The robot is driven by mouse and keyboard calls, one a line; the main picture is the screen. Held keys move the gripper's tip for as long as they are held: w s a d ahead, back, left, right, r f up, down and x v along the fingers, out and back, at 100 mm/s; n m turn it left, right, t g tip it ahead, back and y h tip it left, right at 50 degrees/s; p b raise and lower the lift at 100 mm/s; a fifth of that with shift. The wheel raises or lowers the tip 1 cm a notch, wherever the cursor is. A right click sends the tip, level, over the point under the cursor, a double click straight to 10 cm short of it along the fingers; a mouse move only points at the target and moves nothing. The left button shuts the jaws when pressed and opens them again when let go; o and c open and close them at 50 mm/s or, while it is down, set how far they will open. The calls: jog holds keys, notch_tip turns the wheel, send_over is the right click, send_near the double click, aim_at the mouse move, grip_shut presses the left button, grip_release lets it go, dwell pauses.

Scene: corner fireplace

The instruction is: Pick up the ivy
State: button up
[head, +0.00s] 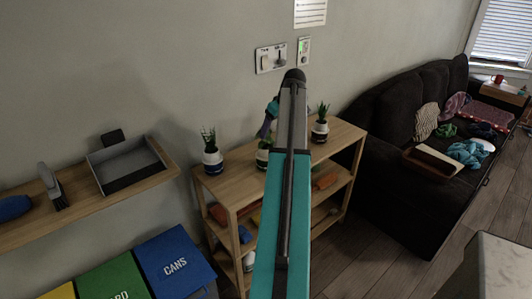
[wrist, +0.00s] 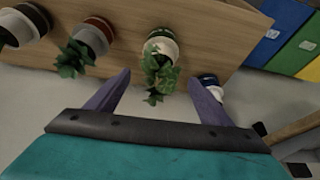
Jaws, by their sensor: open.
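A leafy green plant that looks like the ivy (wrist: 160,70) stands in a white and green pot on the wooden shelf top in the wrist view. My gripper (wrist: 160,78) is open, with one purple finger on each side of its leaves, and it holds nothing. I cannot tell whether the fingers touch the leaves. In the head view my arm hides most of this plant; part of its pot (head: 262,158) shows left of the arm. The purple gripper (head: 270,117) also shows partly there.
A similar leafy plant in a red and white pot (wrist: 95,35) stands to the left in the wrist view. Spiky plants stand at the shelf's left (head: 212,160) and right (head: 320,128). A wall shelf (head: 150,180) with a grey tray is at left; a dark sofa (head: 400,110) is at right.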

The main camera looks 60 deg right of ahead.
aim_at(271, 135)
jog(key=shift+p+x, duration=0.45)
jog(key=shift+x, duration=2.25)
jog(key=shift+w, duration=0.1)
jog(key=shift+p+x, duration=0.9)
jog(key=shift+x, duration=1.65)
jog(key=c, duration=1.3)
jog(key=shift+o, duration=0.2)
jog(key=shift+r, duration=0.2)
